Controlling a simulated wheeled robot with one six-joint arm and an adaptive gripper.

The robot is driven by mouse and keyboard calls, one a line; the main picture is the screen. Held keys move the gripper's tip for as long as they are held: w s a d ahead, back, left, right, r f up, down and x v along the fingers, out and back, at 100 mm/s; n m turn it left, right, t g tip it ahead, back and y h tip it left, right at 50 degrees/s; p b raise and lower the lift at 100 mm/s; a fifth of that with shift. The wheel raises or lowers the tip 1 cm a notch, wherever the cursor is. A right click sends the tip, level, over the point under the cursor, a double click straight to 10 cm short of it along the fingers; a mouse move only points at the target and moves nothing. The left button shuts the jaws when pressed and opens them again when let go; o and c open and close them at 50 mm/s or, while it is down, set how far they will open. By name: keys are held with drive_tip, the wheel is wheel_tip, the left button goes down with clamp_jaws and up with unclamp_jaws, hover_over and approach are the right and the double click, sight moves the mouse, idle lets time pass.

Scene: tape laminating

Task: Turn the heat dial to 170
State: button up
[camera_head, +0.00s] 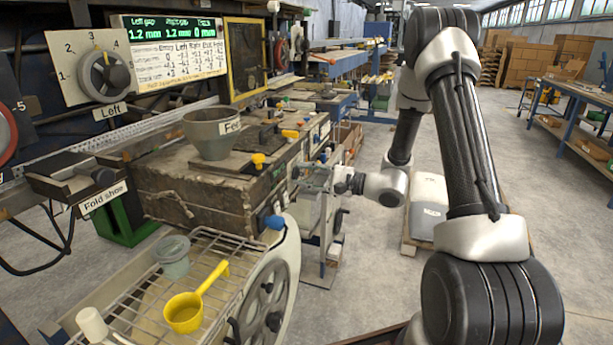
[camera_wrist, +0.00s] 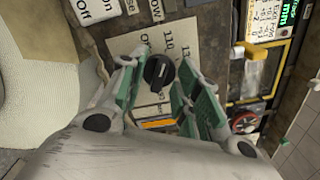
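The heat dial (camera_wrist: 158,72) is a black round knob on a pale label plate (camera_wrist: 150,38) in the wrist view. Printed numbers and words surround it, partly cut off and seen sideways; one number looks like 110. I cannot read which mark the knob points to. My gripper (camera_wrist: 161,64) has green-padded fingers, open on either side of the knob, with gaps visible; I cannot tell if either finger touches it. In the head view my gripper (camera_head: 318,178) is small, at the right end of the machine, and the dial cannot be made out.
In the wrist view a yellow-framed part (camera_wrist: 262,55) and a red round knob (camera_wrist: 244,121) lie right of the fingers. In the head view a grey hopper (camera_head: 212,133) stands on the machine, and a yellow ladle (camera_head: 185,312) lies on the wire rack.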

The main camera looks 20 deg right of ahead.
clamp_jaws()
drive_tip(key=shift+m, duration=0.3)
drive_tip(key=m, duration=0.4)
drive_tip(key=shift+m, duration=0.3)
drive_tip(key=m, duration=0.5)
drive_tip(key=shift+w, duration=0.1)
drive_tip(key=m, duration=0.6)
drive_tip(key=shift+d+m, duration=0.1)
drive_tip(key=shift+m, duration=0.2)
drive_tip(key=m, duration=0.6)
drive_tip(key=shift+w+m, duration=0.15)
drive_tip(key=shift+m, duration=0.25)
